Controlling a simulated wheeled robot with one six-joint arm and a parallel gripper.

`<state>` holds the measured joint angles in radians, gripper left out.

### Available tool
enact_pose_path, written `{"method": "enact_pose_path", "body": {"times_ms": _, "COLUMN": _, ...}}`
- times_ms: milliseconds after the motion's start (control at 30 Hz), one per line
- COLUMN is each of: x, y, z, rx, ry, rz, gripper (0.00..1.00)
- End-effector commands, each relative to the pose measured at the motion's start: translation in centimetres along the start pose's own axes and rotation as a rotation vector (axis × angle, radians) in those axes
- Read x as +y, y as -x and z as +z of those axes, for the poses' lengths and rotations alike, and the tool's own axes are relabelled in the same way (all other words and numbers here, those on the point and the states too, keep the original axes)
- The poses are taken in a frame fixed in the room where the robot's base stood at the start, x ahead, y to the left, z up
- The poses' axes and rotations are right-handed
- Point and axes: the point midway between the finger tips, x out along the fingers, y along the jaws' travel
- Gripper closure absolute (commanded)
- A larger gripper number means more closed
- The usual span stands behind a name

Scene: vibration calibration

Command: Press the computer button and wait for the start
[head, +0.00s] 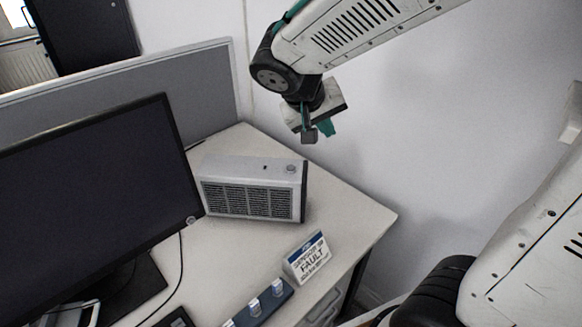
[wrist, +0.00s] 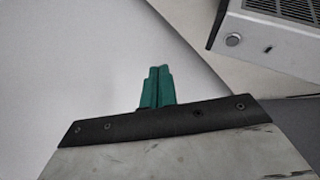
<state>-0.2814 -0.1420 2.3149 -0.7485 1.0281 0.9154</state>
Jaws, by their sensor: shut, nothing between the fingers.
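The computer (head: 250,188) is a grey box with a grille front, lying on the desk right of the monitor. Its round button (head: 291,169) is on the top face near the right end. In the wrist view the computer (wrist: 285,40) is at the upper right, with the button (wrist: 233,40) near its corner. My gripper (head: 309,136) is above and slightly right of the computer in the head view, apart from it. In the wrist view its green fingers (wrist: 158,80) are together and empty, left of and below the button.
A dark monitor (head: 90,190) stands on the left of the desk (head: 340,215). A "FAULT" sign (head: 307,258) and a blue holder (head: 262,305) with small items are near the front edge. A grey partition (head: 150,98) and white wall are behind.

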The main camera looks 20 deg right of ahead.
Motion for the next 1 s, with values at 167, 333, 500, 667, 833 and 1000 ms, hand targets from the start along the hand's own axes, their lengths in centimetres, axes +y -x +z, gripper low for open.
{"method": "enact_pose_path", "body": {"times_ms": 167, "x": -5.6, "y": -1.6, "z": -4.4, "rx": 0.133, "ry": -0.008, "rz": 0.047, "gripper": 1.0}}
{"method": "enact_pose_path", "body": {"times_ms": 333, "x": -8.2, "y": -2.2, "z": -6.0, "rx": 0.199, "ry": -0.018, "rz": 0.05, "gripper": 1.0}}
{"method": "enact_pose_path", "body": {"times_ms": 500, "x": -8.6, "y": -2.2, "z": -6.3, "rx": 0.21, "ry": -0.022, "rz": 0.049, "gripper": 1.0}}
{"method": "enact_pose_path", "body": {"times_ms": 667, "x": -8.5, "y": -2.2, "z": -6.3, "rx": 0.209, "ry": -0.022, "rz": 0.05, "gripper": 1.0}}
{"method": "enact_pose_path", "body": {"times_ms": 833, "x": -8.7, "y": -2.6, "z": -6.1, "rx": 0.208, "ry": -0.022, "rz": 0.05, "gripper": 1.0}}
{"method": "enact_pose_path", "body": {"times_ms": 1000, "x": -9.5, "y": -4.1, "z": -5.5, "rx": 0.206, "ry": -0.02, "rz": 0.052, "gripper": 1.0}}
